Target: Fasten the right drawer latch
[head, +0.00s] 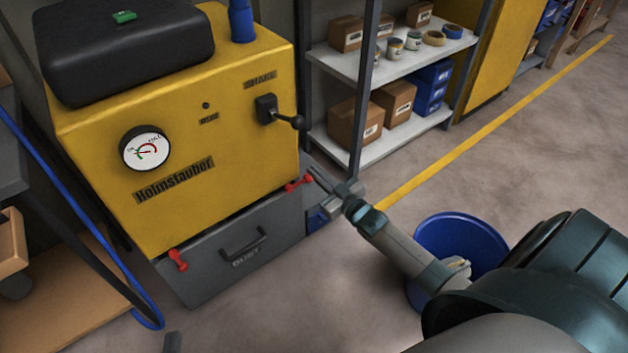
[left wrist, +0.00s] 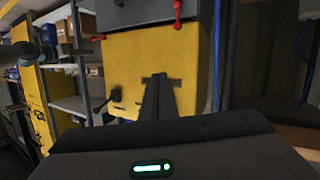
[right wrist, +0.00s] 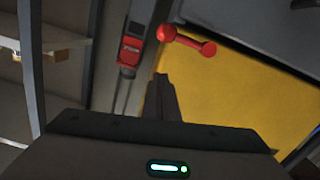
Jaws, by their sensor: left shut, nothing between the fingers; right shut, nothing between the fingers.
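The grey dust drawer (head: 235,255) sits in the base of the yellow machine (head: 215,120) and looks pushed in. The right latch (head: 299,183) is a red bar at the drawer's upper right corner, lying slanted close to level; it also shows in the right wrist view (right wrist: 188,41). The left latch (head: 177,260) is red and stands steeper. My right gripper (head: 312,172) is shut and empty, close beside the right latch; I cannot tell whether they touch. My left gripper (head: 172,342) barely shows at the bottom edge; the left wrist view shows its fingers (left wrist: 157,95) shut and empty.
A shelf (head: 395,75) with boxes and cans stands right of the machine, its post close to my right gripper. A blue bin (head: 462,240) stands on the floor near my right forearm. A blue hose (head: 90,220) hangs at the left. The floor before the drawer is clear.

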